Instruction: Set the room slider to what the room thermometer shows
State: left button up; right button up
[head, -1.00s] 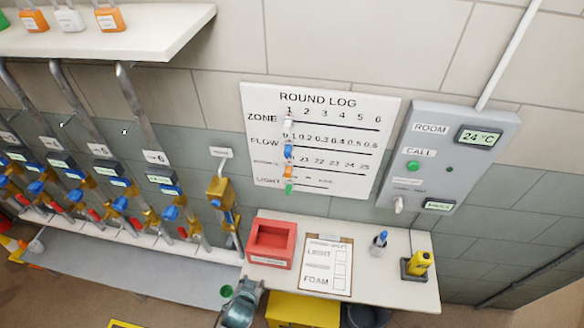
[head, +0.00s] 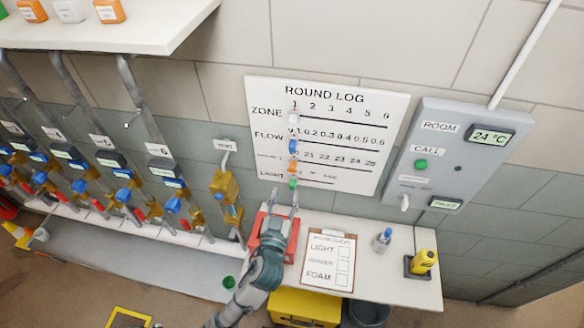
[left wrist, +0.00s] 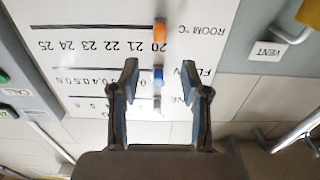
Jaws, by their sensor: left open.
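The room thermometer display (head: 489,136) on the grey panel reads 24 °C. The ROUND LOG board (head: 390,110) carries several sliders on rows. The orange room slider (head: 293,167) is at the left end of its row, by the 20 mark. It also shows in the left wrist view (left wrist: 160,30), where the row is labelled ROOM °C and runs from 20 to 25. My left gripper (head: 284,198) is open and empty, below the board's lower left. In the left wrist view its fingertips (left wrist: 160,72) frame the blue slider (left wrist: 158,76), short of the orange one. My right gripper is not seen.
A white zone slider (head: 294,118) and a green light slider (head: 293,183) line up with the orange one. Below, a shelf holds a red tray (head: 291,245), a clipboard (head: 328,262), a small bottle (head: 382,240) and a yellow device (head: 423,262). Pipes with valves stand left.

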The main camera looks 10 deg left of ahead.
aim_at(292, 171)
pick_arm(q)
jog(key=w+p, duration=0.1)
jog(key=w, duration=1)
jog(key=shift+c, duration=0.3)
jog(key=shift+s, duration=0.1)
grip_shut()
